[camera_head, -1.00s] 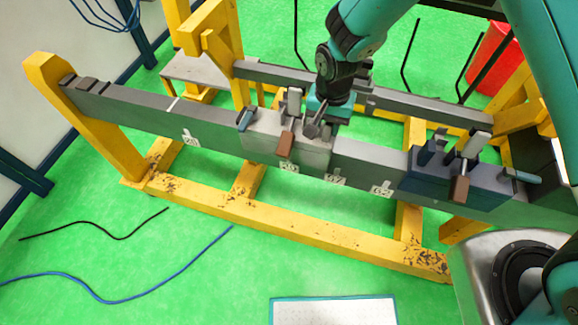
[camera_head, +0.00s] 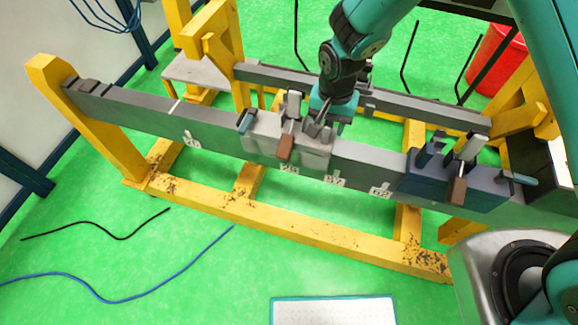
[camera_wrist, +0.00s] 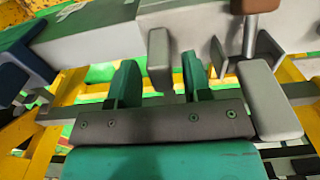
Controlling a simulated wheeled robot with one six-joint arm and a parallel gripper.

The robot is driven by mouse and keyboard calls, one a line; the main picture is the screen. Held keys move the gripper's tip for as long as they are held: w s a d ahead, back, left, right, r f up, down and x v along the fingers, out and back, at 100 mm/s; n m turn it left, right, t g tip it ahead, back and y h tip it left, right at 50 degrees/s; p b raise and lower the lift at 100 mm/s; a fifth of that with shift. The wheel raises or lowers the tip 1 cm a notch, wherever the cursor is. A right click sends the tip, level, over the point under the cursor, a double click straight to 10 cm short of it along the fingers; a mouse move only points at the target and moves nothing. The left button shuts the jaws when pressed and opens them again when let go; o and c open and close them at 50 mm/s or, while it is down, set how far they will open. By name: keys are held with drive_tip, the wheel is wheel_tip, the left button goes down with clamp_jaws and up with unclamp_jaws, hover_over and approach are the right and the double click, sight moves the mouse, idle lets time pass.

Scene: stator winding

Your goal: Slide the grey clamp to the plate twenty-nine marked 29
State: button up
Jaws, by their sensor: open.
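The grey clamp (camera_head: 262,138) sits on the long grey beam, left of the middle, with a brown-tipped lever on its front. My gripper (camera_head: 320,122) is at the clamp's right part, pointing down. In the wrist view its two teal fingers (camera_wrist: 160,82) are apart, with a grey upright post (camera_wrist: 159,58) of the clamp between them; whether they touch it I cannot tell. White number plates line the beam's front: one far left (camera_head: 191,138), one below the clamp (camera_head: 288,168), then one (camera_head: 335,181) and another (camera_head: 381,191) rightward. The rightmost looks like an upside-down 29; the digits are small.
A dark blue clamp (camera_head: 455,180) with a brown-tipped lever sits on the beam just right of the rightmost plate. Bare beam (camera_head: 365,160) lies between the clamps. A yellow frame (camera_head: 300,228) carries the beam. A second, thinner beam (camera_head: 425,105) runs behind.

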wheel_tip(320, 180, up, 9)
drive_tip(key=p, duration=0.5)
drive_tip(key=shift+f, duration=0.2)
drive_tip(key=shift+r, duration=0.1)
drive_tip(key=s+d+r+n+y+b, duration=0.2)
drive_tip(key=s+r+n, duration=0.3)
drive_tip(key=s+r, duration=0.4)
drive_tip(key=s+d+r+n+y+b, duration=0.2)
drive_tip(key=s+d+r+n+b, duration=0.1)
drive_tip(key=s+r, duration=0.6)
drive_tip(key=s+n+b, duration=0.1)
drive_tip(key=s+n, duration=0.1)
drive_tip(key=s, duration=0.1)
drive_tip(key=shift+s+n, duration=0.4)
